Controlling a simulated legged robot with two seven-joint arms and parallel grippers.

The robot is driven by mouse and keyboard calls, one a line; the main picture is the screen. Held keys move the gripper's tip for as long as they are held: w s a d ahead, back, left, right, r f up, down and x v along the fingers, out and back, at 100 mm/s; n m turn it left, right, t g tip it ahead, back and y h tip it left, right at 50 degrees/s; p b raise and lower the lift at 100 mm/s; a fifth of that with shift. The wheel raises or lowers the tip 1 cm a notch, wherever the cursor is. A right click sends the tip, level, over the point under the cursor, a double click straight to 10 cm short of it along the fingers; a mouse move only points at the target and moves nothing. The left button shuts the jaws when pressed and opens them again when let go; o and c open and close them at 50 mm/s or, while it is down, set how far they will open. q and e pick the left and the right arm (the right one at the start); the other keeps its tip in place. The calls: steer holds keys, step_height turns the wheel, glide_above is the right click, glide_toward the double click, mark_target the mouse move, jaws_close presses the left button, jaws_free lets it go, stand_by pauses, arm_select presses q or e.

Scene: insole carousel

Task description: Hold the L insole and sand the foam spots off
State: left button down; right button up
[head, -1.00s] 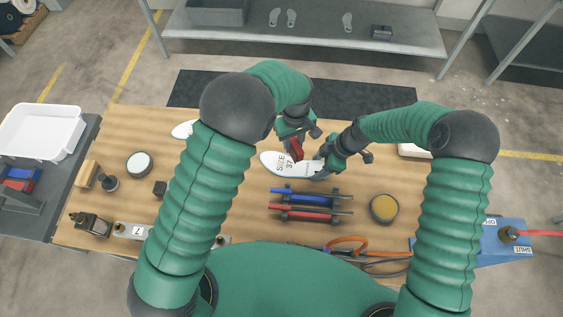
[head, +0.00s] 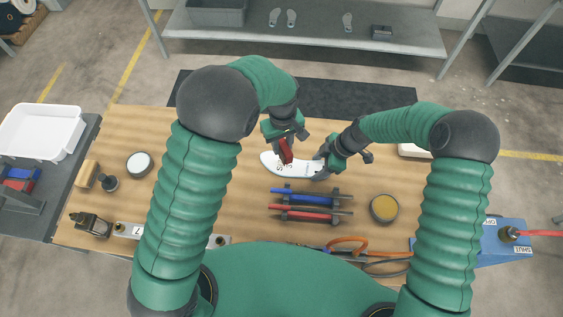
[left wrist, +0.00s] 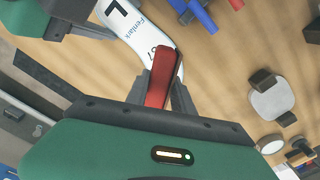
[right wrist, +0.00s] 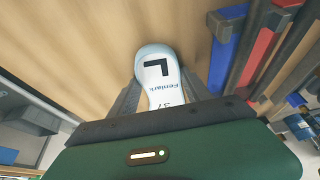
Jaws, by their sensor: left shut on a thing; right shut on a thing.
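The white insole (head: 305,170) is above the middle of the wooden table. It is marked "L", "Fenlark" and "37" in the right wrist view (right wrist: 160,75). My right gripper (head: 325,160) is shut on it from the right and covers part of it. My left gripper (head: 286,142) is shut on a red block (head: 287,152), which also shows between its fingers in the left wrist view (left wrist: 162,80). The block overlaps the insole's left part in the head view; I cannot tell whether they touch. I cannot make out any foam spots.
A rack (head: 310,205) with blue and red rods lies just in front of the insole. A yellow-topped round tin (head: 384,208) stands to its right. A white-topped round pot (head: 139,165) stands at the left. Orange and dark cables (head: 350,240) lie near the front edge.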

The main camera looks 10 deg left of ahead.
arm_select(q)
steer(key=shift+s+a, duration=0.6)
steer(key=shift+a, duration=0.3)
steer(key=shift+f, duration=0.1)
steer(key=shift+f, duration=2.8)
steer(key=shift+f, duration=0.6)
steer(key=shift+d, duration=0.1)
